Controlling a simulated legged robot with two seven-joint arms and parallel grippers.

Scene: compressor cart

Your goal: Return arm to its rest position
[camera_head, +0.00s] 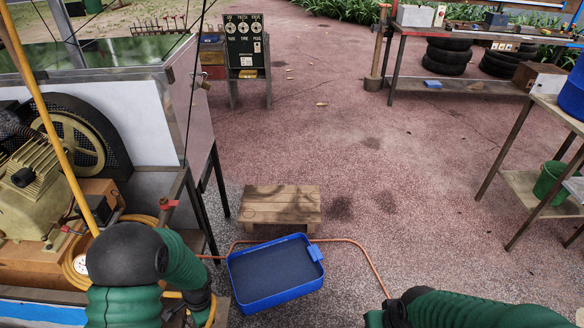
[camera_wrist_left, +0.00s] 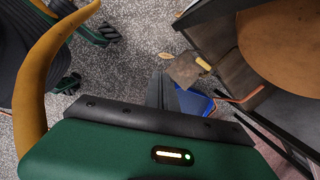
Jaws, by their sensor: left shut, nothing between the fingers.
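My left arm (camera_head: 127,262), green with black joints, is at the lower left of the head view, bent beside the compressor cart. Its gripper is not clearly visible there. In the left wrist view the left gripper (camera_wrist_left: 161,92) has its dark fingers together, with nothing held, pointing down over the ground. My right arm (camera_head: 470,309) enters at the lower right of the head view; its fingers are out of sight. The compressor (camera_head: 38,178), with its black belt guard (camera_head: 88,138), sits on the cart at the left.
A blue tray (camera_head: 272,296) lies on the ground by a low wooden stool (camera_head: 281,203). An orange hose (camera_head: 362,255) runs around the tray. A yellow hose coil (camera_head: 75,262) is near my left arm. Workbenches (camera_head: 500,204) stand at the right. The middle ground is open.

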